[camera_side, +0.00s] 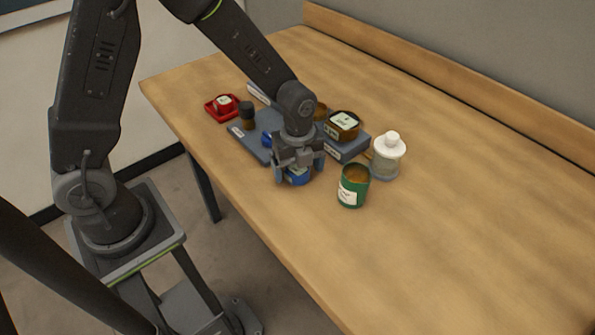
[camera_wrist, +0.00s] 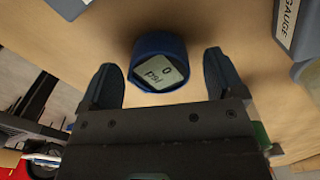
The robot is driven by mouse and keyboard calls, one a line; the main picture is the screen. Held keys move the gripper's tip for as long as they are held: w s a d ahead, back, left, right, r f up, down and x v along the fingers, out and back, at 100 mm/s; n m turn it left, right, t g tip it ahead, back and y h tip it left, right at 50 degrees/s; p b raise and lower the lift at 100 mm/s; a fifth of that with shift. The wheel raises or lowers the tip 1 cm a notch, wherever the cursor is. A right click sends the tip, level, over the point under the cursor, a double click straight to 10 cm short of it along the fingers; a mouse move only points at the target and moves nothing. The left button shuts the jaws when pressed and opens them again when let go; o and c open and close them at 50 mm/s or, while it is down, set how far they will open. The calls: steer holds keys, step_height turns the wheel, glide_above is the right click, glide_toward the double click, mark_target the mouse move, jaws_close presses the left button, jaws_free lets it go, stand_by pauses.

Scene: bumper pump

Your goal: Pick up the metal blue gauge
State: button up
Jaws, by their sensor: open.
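The blue gauge (camera_wrist: 159,66) sits on the wooden table with its grey face up, marked "0 psi". In the side view the blue gauge (camera_side: 298,178) shows low between my fingers, partly hidden by them. My gripper (camera_side: 298,177) is open and points down over it. In the wrist view my gripper (camera_wrist: 165,80) has one finger on each side of the gauge, with a gap visible on both sides. The fingers do not close on it.
A green cup (camera_side: 353,187) and a white-capped clear bottle (camera_side: 388,157) stand to the right of my gripper. A grey-blue tray (camera_side: 243,139) with several items is behind it. A red dish (camera_side: 219,112) is at the left. The table's front right is clear.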

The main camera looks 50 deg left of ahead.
steer(key=shift+f, duration=0.25)
steer(key=shift+c, duration=0.5)
steer(key=c, duration=1)
steer(key=shift+r, duration=0.1)
